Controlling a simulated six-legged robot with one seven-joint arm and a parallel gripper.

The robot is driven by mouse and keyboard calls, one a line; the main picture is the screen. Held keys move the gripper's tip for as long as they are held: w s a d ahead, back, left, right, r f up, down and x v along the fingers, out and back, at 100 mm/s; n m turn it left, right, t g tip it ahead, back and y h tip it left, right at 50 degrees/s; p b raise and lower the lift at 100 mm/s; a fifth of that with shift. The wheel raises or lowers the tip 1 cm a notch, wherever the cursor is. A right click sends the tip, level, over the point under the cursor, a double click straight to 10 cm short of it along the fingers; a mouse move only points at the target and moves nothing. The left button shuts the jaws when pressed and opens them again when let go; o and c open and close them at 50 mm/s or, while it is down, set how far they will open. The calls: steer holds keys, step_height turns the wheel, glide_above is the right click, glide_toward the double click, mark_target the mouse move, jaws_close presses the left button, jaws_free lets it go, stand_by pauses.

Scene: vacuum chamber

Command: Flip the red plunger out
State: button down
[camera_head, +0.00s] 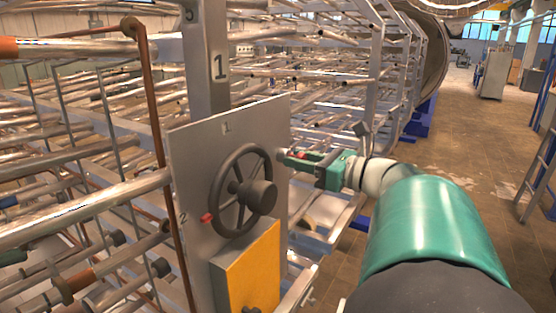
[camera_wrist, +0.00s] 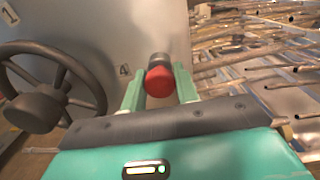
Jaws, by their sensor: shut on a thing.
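The red plunger (camera_wrist: 159,82) has a rounded red knob on a dark grey collar. In the wrist view it sits between the two green fingers of my gripper (camera_wrist: 160,80), near the panel mark 4. In the head view my gripper (camera_head: 291,157) is at the right edge of the upright grey panel (camera_head: 188,165), shut on the plunger, of which only a bit of red (camera_head: 303,155) shows between the fingers. A second red knob (camera_head: 207,218) sticks out at the panel's left, near the mark 2, with nothing holding it.
A dark handwheel (camera_head: 242,190) stands out from the panel, left of my gripper. A yellow box (camera_head: 246,268) is below it. Metal pipe racks (camera_head: 90,130) fill the left and back. The tiled floor (camera_head: 465,140) at the right is mostly open.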

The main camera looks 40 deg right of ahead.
steer(key=shift+v, duration=1.25)
steer(key=c, duration=1.1)
jaws_free()
steer(key=shift+s, duration=0.2)
steer(key=shift+w, duration=0.2)
steer(key=shift+s, duration=0.1)
steer(key=v, duration=1.3)
steer(key=shift+s+d, duration=0.1)
steer(key=shift+s, duration=0.2)
